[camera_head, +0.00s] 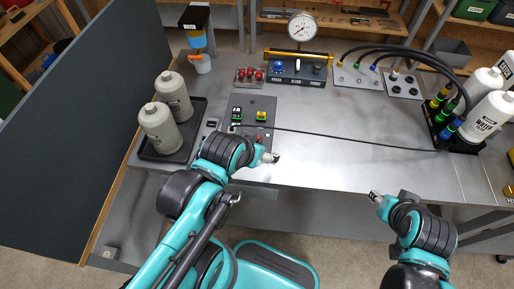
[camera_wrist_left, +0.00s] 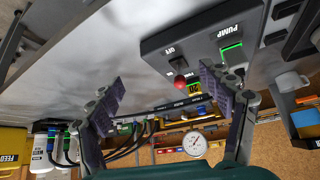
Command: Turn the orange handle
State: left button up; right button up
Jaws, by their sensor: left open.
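No orange handle can be clearly made out in either view. The nearest in colour is a yellow-orange horizontal bar (camera_head: 282,53) on the valve panel (camera_head: 290,78) below the gauge. My left gripper (camera_head: 272,157) is over the front of the bench, just in front of the pump box (camera_head: 262,103). In the left wrist view its two fingers (camera_wrist_left: 165,98) are apart with nothing held between them. A red knob (camera_wrist_left: 180,81) on the pump box shows between the fingers, farther off. My right gripper (camera_head: 375,196) is near the bench's front edge, away from everything; its jaw opening is too small to judge.
A tray (camera_head: 150,153) with two grey bottles stands at the left. A black cable (camera_head: 350,139) runs across the bench. Hoses (camera_head: 420,55) arch to a bottle rack at the right. A gauge (camera_head: 302,28) stands behind the valve panel.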

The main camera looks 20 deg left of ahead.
aim_at(196, 57)
jog(key=u, duration=1.3)
